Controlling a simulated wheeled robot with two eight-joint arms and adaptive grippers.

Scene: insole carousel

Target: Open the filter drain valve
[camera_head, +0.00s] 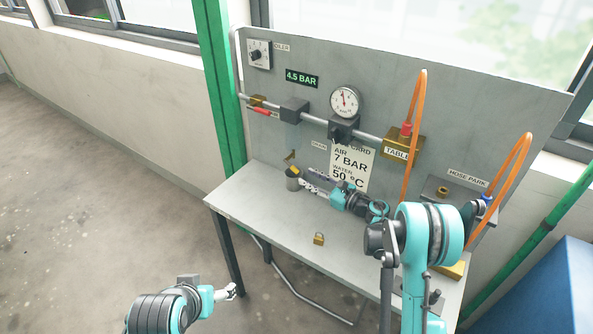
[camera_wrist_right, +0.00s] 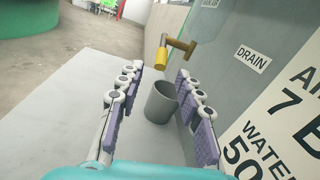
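The drain valve (camera_wrist_right: 179,49), brass with a yellow handle, sticks out of the grey panel beside the "DRAIN" label (camera_wrist_right: 253,60); it shows small in the head view (camera_head: 290,157). The yellow part hangs down over a grey cup (camera_wrist_right: 161,103) on the bench. My right gripper (camera_wrist_right: 153,115) is open, its purple-padded fingers apart with the cup and valve seen between them; it touches neither as far as I can tell. The filter block (camera_head: 294,110) is above on the pipe. My left gripper (camera_head: 233,291) is low, off the bench, too small to read.
The bench (camera_head: 262,212) has a small brass padlock (camera_head: 319,239) lying on it. A printed card (camera_head: 352,166) is on the panel right of the valve. Orange hoses (camera_head: 415,130) hang at the right. The bench's left end is clear.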

